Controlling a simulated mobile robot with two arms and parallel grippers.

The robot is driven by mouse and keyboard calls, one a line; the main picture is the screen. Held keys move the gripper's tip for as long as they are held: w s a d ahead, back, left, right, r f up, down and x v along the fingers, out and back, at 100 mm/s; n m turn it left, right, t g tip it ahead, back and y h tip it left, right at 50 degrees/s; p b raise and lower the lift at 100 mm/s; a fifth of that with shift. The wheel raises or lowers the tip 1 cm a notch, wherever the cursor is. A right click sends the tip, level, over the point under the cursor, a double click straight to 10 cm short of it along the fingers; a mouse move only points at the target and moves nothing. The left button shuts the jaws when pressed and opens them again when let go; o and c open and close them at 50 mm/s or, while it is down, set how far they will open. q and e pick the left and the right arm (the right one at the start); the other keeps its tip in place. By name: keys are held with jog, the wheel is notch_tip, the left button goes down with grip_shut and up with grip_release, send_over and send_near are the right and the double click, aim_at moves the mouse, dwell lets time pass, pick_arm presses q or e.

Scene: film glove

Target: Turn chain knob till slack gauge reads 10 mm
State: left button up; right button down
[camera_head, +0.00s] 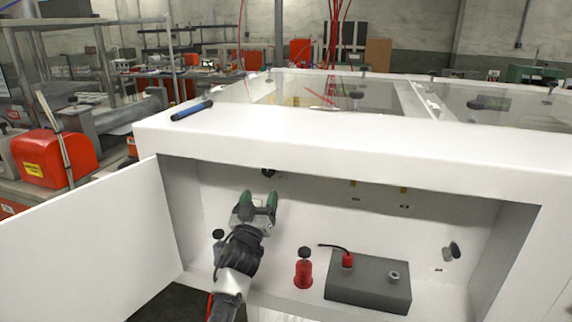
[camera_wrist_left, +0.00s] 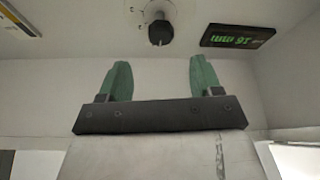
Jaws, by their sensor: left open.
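A dark round knob (camera_wrist_left: 159,32) sits on a pale panel ahead of my left gripper in the left wrist view. The small dark knob high on the cabinet's back wall (camera_head: 268,173) looks like the same one. A black gauge with green digits (camera_wrist_left: 238,36) is beside it; its text appears upside down, seemingly 16 mm, though small. My left gripper (camera_head: 259,199) is inside the open cabinet, just below that knob in the head view. Its green fingers (camera_wrist_left: 160,80) are apart with nothing between them, short of the knob. My right gripper is out of view.
The cabinet door (camera_head: 90,245) stands open at left. A red bottle-like part (camera_head: 303,272) and a grey box (camera_head: 368,285) with a red cap stand on the cabinet floor. Another black knob (camera_head: 452,250) is at right. A blue tool (camera_head: 192,110) lies on top.

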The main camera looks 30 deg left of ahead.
aim_at(266, 173)
pick_arm(q)
jog(key=x, duration=1)
jog(key=shift+a, duration=0.1)
jog(key=shift+c, duration=0.2)
jog(key=c, duration=0.9)
jog(key=shift+m, duration=0.4)
jog(key=m+h, duration=0.1)
jog(key=m, duration=0.1)
jog(key=m+h+p, duration=0.1)
jog(key=m+h, duration=0.1)
jog(key=m, duration=0.1)
jog(key=m+h+p, duration=0.1)
jog(key=m, duration=0.2)
jog(key=shift+r+t+h, duration=0.15)
jog(key=shift+t+h, duration=0.15)
jog(key=shift+t, duration=0.1)
jog(key=m+h+p, duration=0.1)
jog(key=m, duration=0.2)
jog(key=m+g+h+p, duration=0.1)
jog(key=m+h+p, duration=0.1)
jog(key=m, duration=0.2)
jog(key=shift+f, duration=0.2)
jog(key=shift+m, duration=0.4)
